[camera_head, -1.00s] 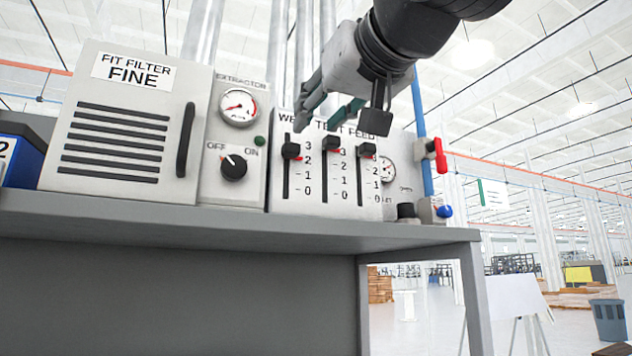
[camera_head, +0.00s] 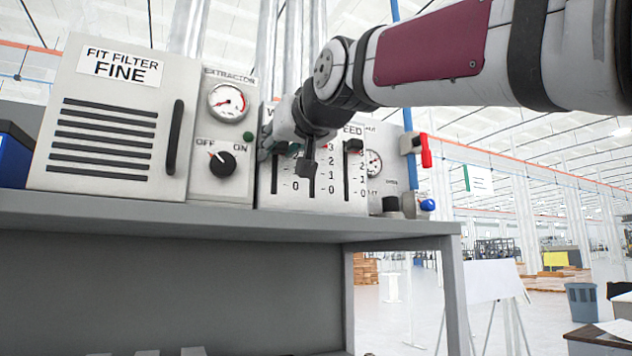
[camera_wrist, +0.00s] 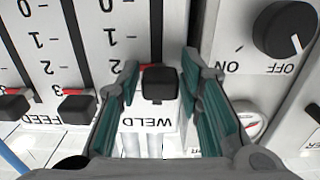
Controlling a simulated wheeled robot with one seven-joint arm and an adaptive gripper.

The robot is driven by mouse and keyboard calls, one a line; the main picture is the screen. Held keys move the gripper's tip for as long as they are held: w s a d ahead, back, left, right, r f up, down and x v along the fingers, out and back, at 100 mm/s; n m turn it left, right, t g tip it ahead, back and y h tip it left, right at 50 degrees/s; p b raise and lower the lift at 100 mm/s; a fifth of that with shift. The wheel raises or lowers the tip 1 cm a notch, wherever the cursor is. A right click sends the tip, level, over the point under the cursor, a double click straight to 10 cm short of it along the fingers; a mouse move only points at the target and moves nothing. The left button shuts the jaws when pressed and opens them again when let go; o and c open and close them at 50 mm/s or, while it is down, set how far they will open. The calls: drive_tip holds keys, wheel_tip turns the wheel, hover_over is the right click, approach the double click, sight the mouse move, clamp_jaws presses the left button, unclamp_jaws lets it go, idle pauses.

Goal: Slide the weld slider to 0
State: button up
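The weld slider (camera_wrist: 160,86) has a black knob between my two fingers in the wrist view, where the panel appears upside down. My gripper (camera_wrist: 160,70) is open around the knob, with a small gap visible on each side. The 0 mark (camera_wrist: 108,6) lies at the other end of the slot.
The FEED slider (camera_wrist: 78,103) and another black knob stand left of my fingers in the wrist view. The extractor dial (camera_wrist: 284,28) is on the right. In the head view, the filter box (camera_head: 105,170) stands left on the grey bench (camera_head: 200,222).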

sight(272, 186)
clamp_jaws()
drive_tip(key=shift+f+b, duration=0.8)
drive_tip(key=shift+f, duration=2.6)
unclamp_jaws()
drive_tip(key=shift+r, duration=0.1)
drive_tip(key=v, duration=1.2)
